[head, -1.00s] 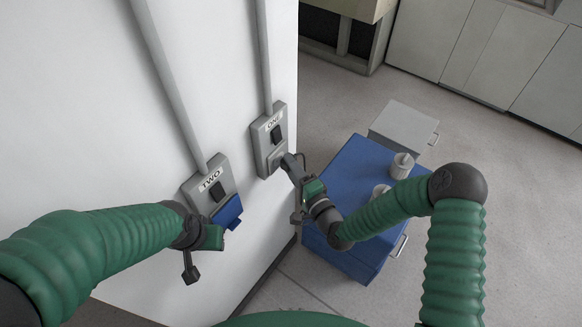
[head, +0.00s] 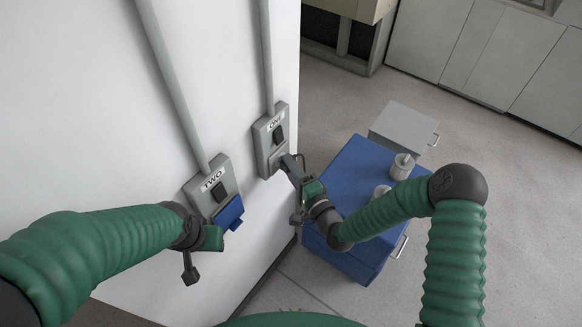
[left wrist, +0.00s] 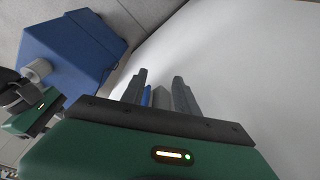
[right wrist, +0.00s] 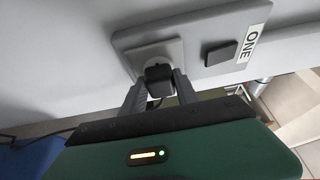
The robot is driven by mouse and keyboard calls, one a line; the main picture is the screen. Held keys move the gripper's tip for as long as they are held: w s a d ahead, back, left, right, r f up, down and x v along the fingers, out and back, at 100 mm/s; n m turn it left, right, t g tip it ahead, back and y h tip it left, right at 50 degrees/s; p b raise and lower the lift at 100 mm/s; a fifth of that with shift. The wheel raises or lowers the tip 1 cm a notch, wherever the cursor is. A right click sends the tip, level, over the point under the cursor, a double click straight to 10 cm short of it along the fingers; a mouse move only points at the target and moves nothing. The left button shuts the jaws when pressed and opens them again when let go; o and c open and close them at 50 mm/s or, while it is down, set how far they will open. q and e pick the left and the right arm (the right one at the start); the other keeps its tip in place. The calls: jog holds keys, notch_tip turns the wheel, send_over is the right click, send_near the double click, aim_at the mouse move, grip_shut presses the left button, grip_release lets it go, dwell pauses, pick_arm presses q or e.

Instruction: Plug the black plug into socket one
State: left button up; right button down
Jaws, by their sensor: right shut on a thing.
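The black plug (right wrist: 158,78) is between the fingers of my right gripper (right wrist: 155,92), shut on it in the right wrist view. The plug is at the light face of socket one (right wrist: 185,42); how deep it sits cannot be told. In the head view, socket one (head: 271,140) is the grey wall box labelled ONE, and my right gripper (head: 290,166) is at its lower part, hiding the plug. My left gripper (left wrist: 160,88) shows its fingers apart in the left wrist view. In the head view the left hand (head: 207,238) is beside socket two, its fingertips unclear.
Socket two (head: 212,184), labelled TWO, has a blue part (head: 229,213) at its lower end. Grey conduits run up the white wall. A blue cabinet (head: 350,175) with pale cylindrical items stands right of the wall, near my right arm. Open floor lies beyond.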

jog(key=shift+a, duration=0.1)
jog(key=shift+w+a, duration=0.15)
jog(key=shift+a, duration=0.15)
dwell(0.5)
jog(key=c, duration=0.9)
grip_release()
jog(key=shift+o, duration=0.2)
jog(key=b+v, duration=0.2)
jog(key=v, duration=1.4)
jog(key=shift+s+d, duration=0.2)
jog(key=shift+s, duration=0.15)
jog(key=shift+f, duration=0.1)
